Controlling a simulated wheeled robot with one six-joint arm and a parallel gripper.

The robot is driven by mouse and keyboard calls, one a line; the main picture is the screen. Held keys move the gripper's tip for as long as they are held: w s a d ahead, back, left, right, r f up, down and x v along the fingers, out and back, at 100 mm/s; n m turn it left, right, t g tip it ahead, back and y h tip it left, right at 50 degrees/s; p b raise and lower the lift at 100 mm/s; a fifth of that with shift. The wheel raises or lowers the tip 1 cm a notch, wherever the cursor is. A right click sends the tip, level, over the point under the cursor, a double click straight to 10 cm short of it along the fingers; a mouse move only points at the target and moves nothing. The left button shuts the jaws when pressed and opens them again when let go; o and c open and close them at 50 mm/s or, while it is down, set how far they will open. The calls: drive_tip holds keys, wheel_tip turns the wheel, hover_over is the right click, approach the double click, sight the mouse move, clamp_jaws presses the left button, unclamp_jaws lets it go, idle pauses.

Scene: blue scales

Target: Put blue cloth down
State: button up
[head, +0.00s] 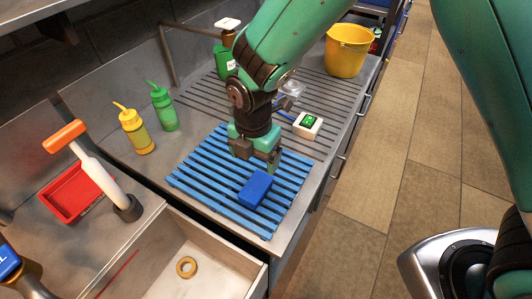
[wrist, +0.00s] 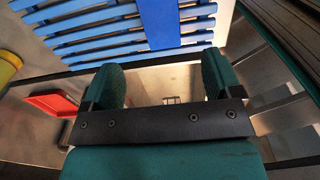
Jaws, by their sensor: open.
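The blue cloth (head: 255,189), a folded block shape, lies on the near right part of the blue slatted rack (head: 192,178). In the wrist view the cloth (wrist: 158,22) lies across the slats of the rack (wrist: 96,34), beyond my fingertips. My gripper (head: 259,158) is above the rack, just behind the cloth in the head view. In the wrist view my gripper (wrist: 161,82) has its two green fingers wide apart with nothing between them. The cloth is apart from the fingers there.
A yellow bottle (head: 136,131) and a green bottle (head: 164,109) stand left of the rack. A small white device (head: 307,125) with a green display is behind it. A yellow bucket (head: 347,52) stands farther back. An open drawer (head: 215,262) with a ring (head: 186,267) is in front.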

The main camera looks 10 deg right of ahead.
drive_tip(key=s+d+r+m+y, duration=0.1)
drive_tip(key=s+d+r+m, duration=0.15)
drive_tip(key=r+m, duration=0.3)
drive_tip(key=s+d+r+m+y, duration=0.1)
drive_tip(key=s+d+r+m, duration=0.2)
drive_tip(key=r, duration=0.4)
drive_tip(key=s+d+r+m+y, duration=0.2)
drive_tip(key=s+d+r+m, duration=0.4)
drive_tip(key=s+m, duration=0.5)
wheel_tip(320, 180, up, 2)
drive_tip(key=shift+r+m, duration=0.2)
drive_tip(key=shift+m, duration=0.75)
wheel_tip(320, 180, down, 2)
drive_tip(key=shift+f+b, duration=0.25)
drive_tip(key=shift+b, duration=1)
